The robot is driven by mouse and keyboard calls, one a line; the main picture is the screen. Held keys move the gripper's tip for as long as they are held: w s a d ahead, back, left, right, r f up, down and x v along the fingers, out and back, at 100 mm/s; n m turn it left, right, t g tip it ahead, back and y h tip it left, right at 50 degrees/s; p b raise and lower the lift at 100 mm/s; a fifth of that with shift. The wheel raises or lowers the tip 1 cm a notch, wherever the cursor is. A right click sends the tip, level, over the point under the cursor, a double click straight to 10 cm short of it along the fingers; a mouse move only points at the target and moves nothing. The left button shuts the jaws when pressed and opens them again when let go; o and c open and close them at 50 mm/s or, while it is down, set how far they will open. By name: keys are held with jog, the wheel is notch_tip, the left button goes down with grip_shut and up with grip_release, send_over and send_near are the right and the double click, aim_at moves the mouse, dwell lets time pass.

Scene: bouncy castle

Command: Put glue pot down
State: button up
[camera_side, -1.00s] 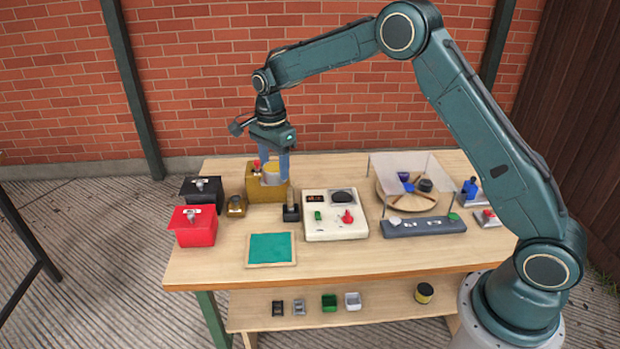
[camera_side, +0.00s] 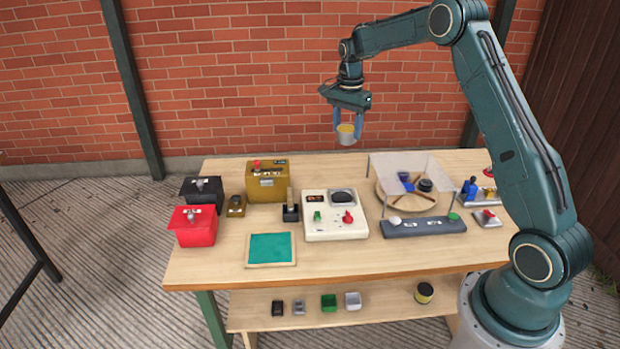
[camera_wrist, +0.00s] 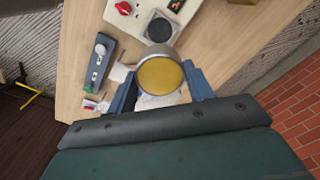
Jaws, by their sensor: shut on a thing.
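My gripper (camera_side: 347,124) is shut on the glue pot (camera_side: 346,135), a small silver-grey cup with a yellow top. It holds the pot in the air above the back of the table, well clear of the surface. In the wrist view the glue pot (camera_wrist: 160,77) shows its round yellow face between the two blue fingers. The white panel (camera_side: 335,215) with a dark round plate (camera_side: 343,197), a red knob and a green knob stands on the table below and in front of the pot.
A mustard box (camera_side: 267,184) stands at the back left, with black (camera_side: 202,190) and red (camera_side: 195,228) boxes beside it. A round wooden tray (camera_side: 408,203) behind a clear screen (camera_side: 430,168) is at the right. A green mat (camera_side: 270,248) lies at the front.

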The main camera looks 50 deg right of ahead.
jog(key=shift+f, duration=0.1)
send_over(342, 198)
notch_tip(342, 198, down, 20)
jog(key=shift+w+r, duration=0.1)
dwell(1.0)
jog(key=o, duration=1.2)
jog(key=shift+f, duration=0.2)
jog(key=shift+c, duration=0.2)
jog(key=shift+r, duration=0.15)
notch_tip(342, 198, up, 12)
jog(key=shift+r, duration=0.1)
